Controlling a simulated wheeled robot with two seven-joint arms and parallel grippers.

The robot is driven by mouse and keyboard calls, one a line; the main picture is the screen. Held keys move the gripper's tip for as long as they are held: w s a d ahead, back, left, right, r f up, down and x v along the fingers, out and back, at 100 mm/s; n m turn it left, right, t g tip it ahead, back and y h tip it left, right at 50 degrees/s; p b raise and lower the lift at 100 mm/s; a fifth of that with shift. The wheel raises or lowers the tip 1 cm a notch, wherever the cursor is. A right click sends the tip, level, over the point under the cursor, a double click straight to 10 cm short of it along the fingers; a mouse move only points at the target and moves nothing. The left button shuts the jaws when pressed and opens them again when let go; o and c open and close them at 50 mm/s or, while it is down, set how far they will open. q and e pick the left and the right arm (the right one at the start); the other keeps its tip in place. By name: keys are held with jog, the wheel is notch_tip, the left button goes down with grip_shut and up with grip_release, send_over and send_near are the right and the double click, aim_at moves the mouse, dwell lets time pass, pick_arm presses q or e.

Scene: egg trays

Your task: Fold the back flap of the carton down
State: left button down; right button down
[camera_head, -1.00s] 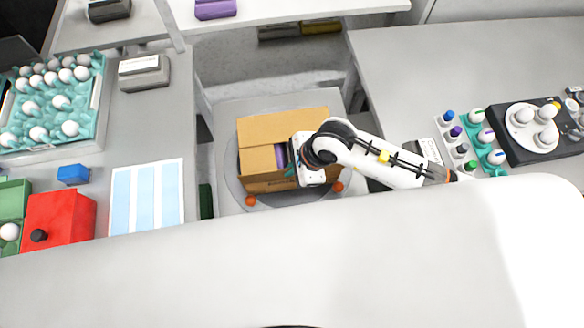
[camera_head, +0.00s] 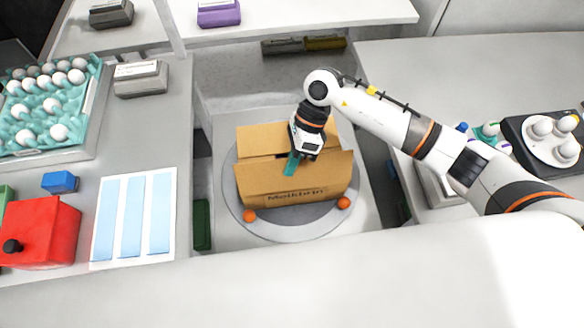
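The brown cardboard carton (camera_head: 320,185) stands on a round grey turntable in the middle, with printed lettering on its front face. Its back flap (camera_head: 262,140) is a flat brown panel along the far side of the top. A dark gap runs between this panel and the front part of the top. My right gripper (camera_head: 292,163) is over the middle of the carton, pointing down, with its teal fingertips at the near part of the top. The fingertips overlap in this view, and whether they touch the cardboard is unclear. My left gripper is out of view.
Two orange balls (camera_head: 249,215) (camera_head: 344,202) lie on the turntable (camera_head: 290,229) by the carton's front corners. A red box (camera_head: 40,235) and a blue-striped sheet (camera_head: 133,262) are on the left counter. Counters border the turntable on both sides.

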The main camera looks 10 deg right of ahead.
jog(key=shift+w, duration=0.1)
dwell(0.3)
jog(key=c, duration=1.6)
grip_release()
jog(key=shift+c, duration=0.2)
jog(key=shift+w+d+r, duration=0.2)
jog(key=shift+r, duration=0.05)
jog(key=b+v, duration=0.4)
jog(key=v, duration=0.7)
jog(key=shift+w+r, duration=0.1)
jog(key=shift+c, duration=0.4)
